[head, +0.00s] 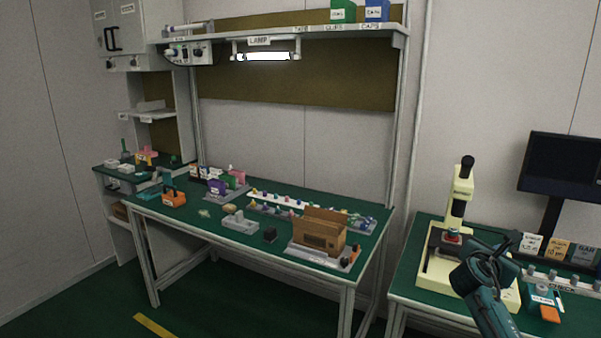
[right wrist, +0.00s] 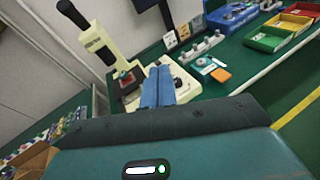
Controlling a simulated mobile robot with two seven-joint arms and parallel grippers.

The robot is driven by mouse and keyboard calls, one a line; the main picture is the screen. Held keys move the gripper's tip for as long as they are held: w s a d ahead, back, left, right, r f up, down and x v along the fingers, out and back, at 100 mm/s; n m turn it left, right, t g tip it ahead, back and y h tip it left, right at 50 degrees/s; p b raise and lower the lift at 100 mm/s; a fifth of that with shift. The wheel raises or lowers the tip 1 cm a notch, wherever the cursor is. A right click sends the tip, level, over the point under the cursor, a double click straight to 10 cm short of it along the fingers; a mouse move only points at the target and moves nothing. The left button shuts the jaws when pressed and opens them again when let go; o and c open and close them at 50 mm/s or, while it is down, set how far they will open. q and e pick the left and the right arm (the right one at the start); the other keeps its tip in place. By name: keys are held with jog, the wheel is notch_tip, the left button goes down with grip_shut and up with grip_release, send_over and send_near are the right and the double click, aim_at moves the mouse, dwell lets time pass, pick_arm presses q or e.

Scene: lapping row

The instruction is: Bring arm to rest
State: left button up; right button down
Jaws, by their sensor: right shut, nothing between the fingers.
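My right arm (head: 485,300) reaches up from the lower right in the head view, in front of the cream microscope-like device (head: 461,190). In the right wrist view, the two blue fingers of my right gripper (right wrist: 158,86) are pressed together with nothing between them. They point toward the cream device (right wrist: 103,50) and its base; I cannot tell the exact distance. My left gripper is not in view.
The right bench (head: 420,235) carries the device, a dark monitor (head: 560,165) and an orange-and-teal item (head: 545,303). The left bench (head: 190,222) holds an open cardboard box (head: 318,232) and many small parts. Colored trays (right wrist: 290,22) stand farther along. Green floor lies between benches.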

jog(key=w+a+r+m+t+y, duration=0.1)
jog(key=w+a+m+t+y, duration=0.4)
jog(key=m, duration=0.6)
jog(key=w+a+r+m+t+y, duration=0.1)
jog(key=w+a+m+t+y, duration=0.2)
jog(key=a+m+y, duration=0.45)
jog(key=s+a+f+m+g+y, duration=0.1)
jog(key=s+a+f+g, duration=0.1)
jog(key=s+a+f, duration=0.6)
jog(key=s+a+f+g+y, duration=0.15)
jog(key=s+a+f, duration=0.35)
jog(key=s+f, duration=0.55)
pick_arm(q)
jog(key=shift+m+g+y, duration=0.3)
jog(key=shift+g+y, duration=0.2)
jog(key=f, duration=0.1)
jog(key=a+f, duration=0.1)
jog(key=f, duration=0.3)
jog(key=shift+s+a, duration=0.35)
pick_arm(e)
jog(key=s+a+f+g, duration=0.1)
jog(key=s+a+f, duration=0.3)
jog(key=s, duration=0.7)
jog(key=s+a+f+m+g+y, duration=0.1)
jog(key=s+a+f+g, duration=0.1)
jog(key=s, duration=0.8)
jog(key=a+f, duration=0.1)
jog(key=a, duration=0.1)
jog(key=shift+s+a+f, duration=0.35)
jog(key=shift+f, duration=0.05)
